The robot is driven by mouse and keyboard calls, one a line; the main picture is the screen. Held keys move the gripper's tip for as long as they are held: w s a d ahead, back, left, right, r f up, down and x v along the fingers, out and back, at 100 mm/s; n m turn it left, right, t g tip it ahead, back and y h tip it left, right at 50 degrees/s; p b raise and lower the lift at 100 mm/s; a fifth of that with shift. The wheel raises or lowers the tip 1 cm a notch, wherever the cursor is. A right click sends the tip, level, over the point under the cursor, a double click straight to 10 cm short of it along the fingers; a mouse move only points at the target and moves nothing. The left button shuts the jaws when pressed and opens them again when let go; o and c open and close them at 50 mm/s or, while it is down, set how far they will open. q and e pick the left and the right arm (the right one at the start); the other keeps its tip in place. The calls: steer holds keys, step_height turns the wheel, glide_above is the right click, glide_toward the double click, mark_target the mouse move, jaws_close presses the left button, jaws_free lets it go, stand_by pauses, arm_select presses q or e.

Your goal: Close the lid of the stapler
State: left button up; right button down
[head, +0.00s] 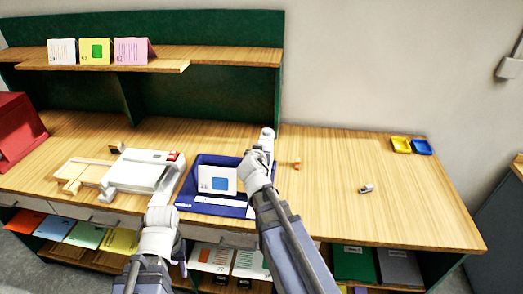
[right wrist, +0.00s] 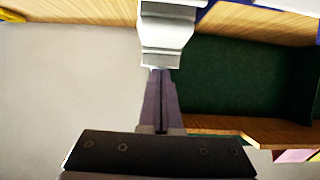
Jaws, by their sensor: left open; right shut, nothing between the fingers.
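A pale grey and white object (head: 267,136), which looks like the stapler, stands at the back right corner of the blue tray, partly hidden behind my right gripper. In the right wrist view this pale body (right wrist: 167,35) is at the top centre, just beyond the fingertips. I cannot tell how far its lid is open. My right gripper (head: 259,153) has its fingers together, with nothing between them; the tips (right wrist: 160,72) meet the near edge of the pale body in the picture, and contact is unclear. My left gripper (head: 161,207) is open and empty at the table's front edge.
The blue tray (head: 186,190) holds a card with a blue square (head: 217,180). A white machine (head: 143,172) stands left of it. A small grey item (head: 366,188) and yellow and blue dishes (head: 411,146) lie right. The right tabletop is mostly clear.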

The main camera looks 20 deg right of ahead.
stand_by(0.6)
steer(key=shift+r+p, duration=0.75)
steer(key=shift+p, duration=0.1)
steer(key=shift+r, duration=0.15)
